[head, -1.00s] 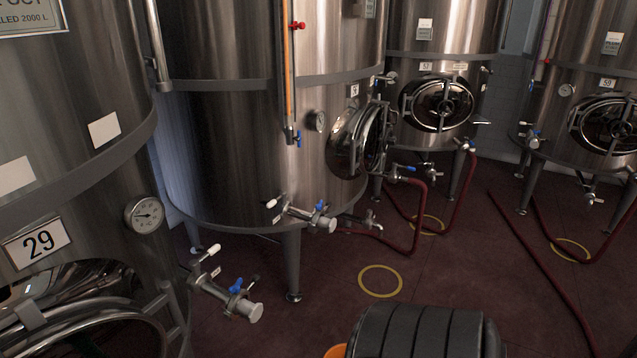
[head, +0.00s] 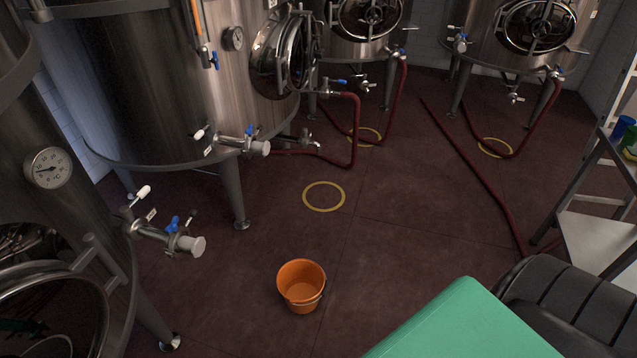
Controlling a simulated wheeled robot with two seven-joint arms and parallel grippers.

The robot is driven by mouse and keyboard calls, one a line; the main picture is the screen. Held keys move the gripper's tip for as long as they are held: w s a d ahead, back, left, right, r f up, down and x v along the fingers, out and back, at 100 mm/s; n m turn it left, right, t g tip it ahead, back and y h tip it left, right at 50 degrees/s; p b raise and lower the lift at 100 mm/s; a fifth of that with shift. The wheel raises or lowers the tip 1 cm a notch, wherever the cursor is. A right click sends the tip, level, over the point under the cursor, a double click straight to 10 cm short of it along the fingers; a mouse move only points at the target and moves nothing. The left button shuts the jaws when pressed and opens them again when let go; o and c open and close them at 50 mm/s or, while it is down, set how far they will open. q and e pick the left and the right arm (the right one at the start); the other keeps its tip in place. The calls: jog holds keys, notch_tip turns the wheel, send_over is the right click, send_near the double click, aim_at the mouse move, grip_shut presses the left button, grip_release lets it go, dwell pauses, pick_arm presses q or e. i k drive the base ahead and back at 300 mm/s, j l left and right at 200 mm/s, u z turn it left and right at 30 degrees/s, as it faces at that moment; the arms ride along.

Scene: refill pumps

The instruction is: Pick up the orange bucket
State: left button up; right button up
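The orange bucket (head: 302,286) stands upright on the dark red floor in the lower middle of the head view. Its open top faces up and it looks empty inside. A thin handle hangs down against its front side. Nothing touches the bucket and it is in full view. Neither of my grippers shows in the head view. A black ribbed sleeve, which looks like part of my arm, is at the lower right.
A green surface (head: 465,325) fills the bottom right. Steel tanks (head: 130,85) with protruding valves (head: 168,235) stand left and behind. Red hoses (head: 480,178) lie on the floor at the back. A metal shelf rack (head: 600,240) stands at right. Floor around the bucket is clear.

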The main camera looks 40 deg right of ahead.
aim_at(300, 281)
jog(key=z, duration=0.9)
